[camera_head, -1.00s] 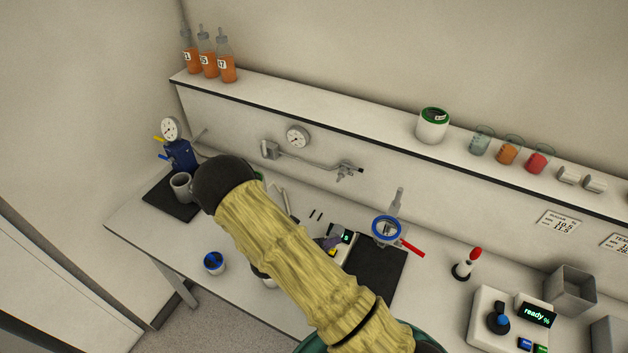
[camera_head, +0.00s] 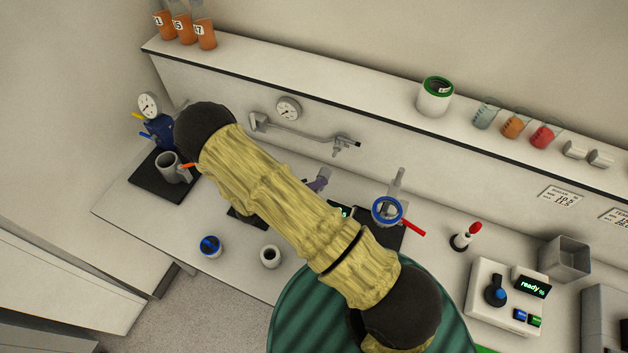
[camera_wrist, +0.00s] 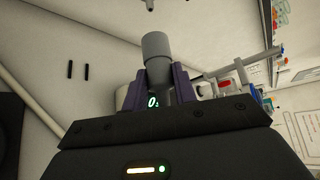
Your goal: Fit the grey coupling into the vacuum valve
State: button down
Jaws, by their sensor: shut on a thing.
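My gripper shows in the wrist view (camera_wrist: 162,80), its purple fingers shut on a grey cylindrical coupling (camera_wrist: 156,48). The coupling's wide end points up in that picture. In the head view my gripper (camera_head: 318,181) shows partly behind my arm; the coupling is not clear there. A clamp-like fitting with a blue ring and red handle (camera_head: 387,211) stands right of my gripper. A blue unit with a gauge and a yellow lever (camera_head: 158,132) stands far left. I cannot tell which is the vacuum valve. The coupling touches neither.
A wall pipe with a tap (camera_head: 300,132) runs behind my gripper, under a round gauge (camera_head: 288,108). A grey mug (camera_head: 168,167) stands on a black mat at left. A blue-topped cup (camera_head: 210,246) and a white cup (camera_head: 270,256) stand near the front edge.

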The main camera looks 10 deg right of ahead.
jog(key=shift+w+d, duration=0.1)
jog(key=shift+w, duration=0.05)
jog(key=shift+w+d, duration=0.6)
jog(key=shift+w, duration=0.25)
jog(key=shift+w+d, duration=0.6)
jog(key=shift+w, duration=0.25)
jog(key=shift+w+d+b, duration=0.35)
jog(key=shift+w+d, duration=0.2)
jog(key=shift+w, duration=0.2)
jog(key=shift+w+d+b, duration=0.3)
jog(key=shift+w+d, duration=0.25)
jog(key=shift+w, duration=0.2)
dwell(1.3)
jog(key=shift+w+d+r, duration=0.1)
jog(key=shift+r, duration=0.05)
dwell(0.5)
jog(key=c, duration=1.5)
grip_release()
jog(key=o, duration=0.5)
jog(key=shift+w+d, duration=0.15)
jog(key=shift+c, duration=0.2)
jog(key=b, duration=0.7)
send_near(321, 172)
jog(key=w+a+r, duration=0.1)
jog(key=a, duration=0.2)
jog(key=shift+s+a+r, duration=0.1)
jog(key=shift+a+r, duration=0.3)
jog(key=shift+a, duration=0.05)
